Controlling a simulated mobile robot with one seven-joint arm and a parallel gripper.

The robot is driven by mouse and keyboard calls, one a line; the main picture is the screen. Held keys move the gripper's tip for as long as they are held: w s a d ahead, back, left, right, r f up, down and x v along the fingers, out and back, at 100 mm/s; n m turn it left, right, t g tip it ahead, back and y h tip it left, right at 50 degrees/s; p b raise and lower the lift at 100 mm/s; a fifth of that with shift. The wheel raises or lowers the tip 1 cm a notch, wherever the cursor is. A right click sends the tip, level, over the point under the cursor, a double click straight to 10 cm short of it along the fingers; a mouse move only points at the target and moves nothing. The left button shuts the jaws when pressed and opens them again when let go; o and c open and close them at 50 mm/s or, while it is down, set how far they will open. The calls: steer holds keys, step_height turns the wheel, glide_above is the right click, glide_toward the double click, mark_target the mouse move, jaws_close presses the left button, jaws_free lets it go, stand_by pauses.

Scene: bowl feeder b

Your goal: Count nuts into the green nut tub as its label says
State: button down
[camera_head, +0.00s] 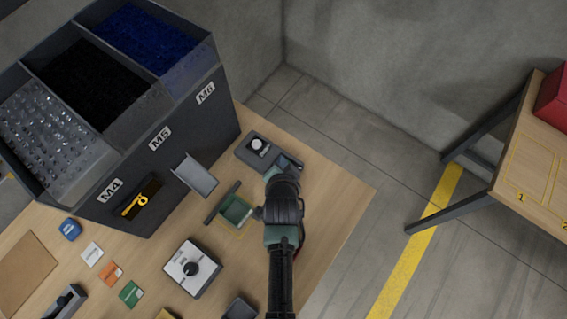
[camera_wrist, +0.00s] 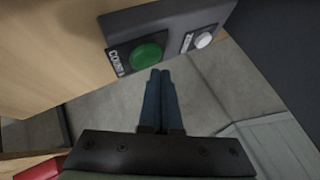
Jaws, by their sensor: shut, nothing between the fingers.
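The green nut tub (camera_head: 237,209) stands on the wooden table below the feeder's grey chute (camera_head: 195,175); its label cannot be read and its inside is partly hidden. The feeder (camera_head: 178,140) has bins marked M4, M5 and M6, holding silvery, black and blue parts. A dark button box (camera_head: 256,148) stands right of the chute. In the wrist view it shows a green button (camera_wrist: 147,57) and a white round button or lamp (camera_wrist: 203,40). My gripper (camera_wrist: 160,72) is shut and empty, its tips near the green button; contact cannot be told.
A control box with a black knob (camera_head: 191,268) stands at the table's front. Coloured cards (camera_head: 131,293) and a blue item (camera_head: 70,229) lie to its left. A second table (camera_head: 530,180) with a red bin (camera_head: 554,100) is at right, across open floor.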

steer(key=shift+f, duration=0.15)
steer(key=shift+f+b, duration=0.3)
steer(key=shift+f+b, duration=0.4)
steer(key=shift+f, duration=0.1)
stand_by(0.9)
steer(key=shift+r+p, duration=0.8)
steer(key=shift+r, duration=0.1)
step_height(320, 180, up, 5)
steer(key=p, duration=0.4)
steer(key=shift+r+p, duration=0.1)
steer(key=shift+p, duration=0.3)
